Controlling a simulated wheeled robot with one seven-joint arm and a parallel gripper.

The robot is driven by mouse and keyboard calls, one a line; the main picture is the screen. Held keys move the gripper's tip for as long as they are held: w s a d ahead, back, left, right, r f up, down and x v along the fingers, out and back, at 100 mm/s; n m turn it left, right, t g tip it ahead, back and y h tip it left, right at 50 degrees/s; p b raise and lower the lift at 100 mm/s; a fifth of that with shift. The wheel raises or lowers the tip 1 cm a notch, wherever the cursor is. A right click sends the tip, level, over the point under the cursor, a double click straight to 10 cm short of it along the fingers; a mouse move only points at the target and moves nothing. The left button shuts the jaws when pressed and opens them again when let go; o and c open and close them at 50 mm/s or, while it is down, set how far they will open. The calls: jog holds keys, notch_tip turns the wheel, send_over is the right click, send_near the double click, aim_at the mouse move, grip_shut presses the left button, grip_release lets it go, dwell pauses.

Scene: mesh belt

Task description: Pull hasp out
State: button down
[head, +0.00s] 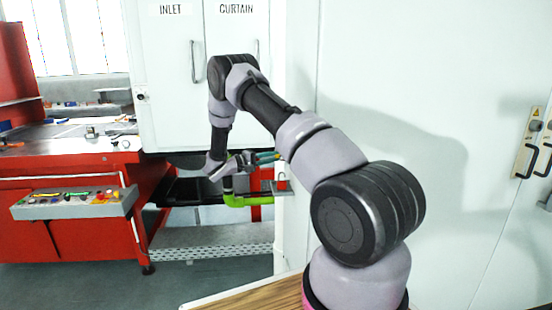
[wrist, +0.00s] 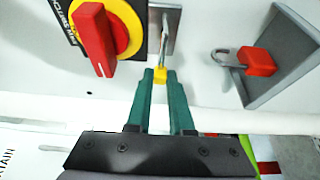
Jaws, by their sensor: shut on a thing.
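The hasp shows in the wrist view as a thin metal piece with a yellow end (wrist: 160,75), in front of a grey metal plate (wrist: 165,28) on the white panel. My gripper (wrist: 160,77) has its two green fingers closed on the yellow end. In the head view my gripper (head: 277,155) is small and reaches the edge of the white cabinet; the hasp cannot be made out there. How far the hasp sits in its plate cannot be told.
A red rotary switch (wrist: 96,38) on a yellow disc is close left of my fingers. A red padlock (wrist: 257,61) is at a grey bracket (wrist: 290,60) on the right. A red machine (head: 85,170) stands at left in the head view.

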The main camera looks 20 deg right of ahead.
jog(key=shift+w+a, duration=0.1)
jog(key=shift+a, duration=0.15)
jog(key=c, duration=0.8)
grip_release()
jog(key=shift+a, duration=0.1)
jog(key=s+a, duration=0.1)
jog(key=a, duration=0.9)
jog(key=shift+s+a, duration=0.15)
jog(key=shift+a, duration=0.15)
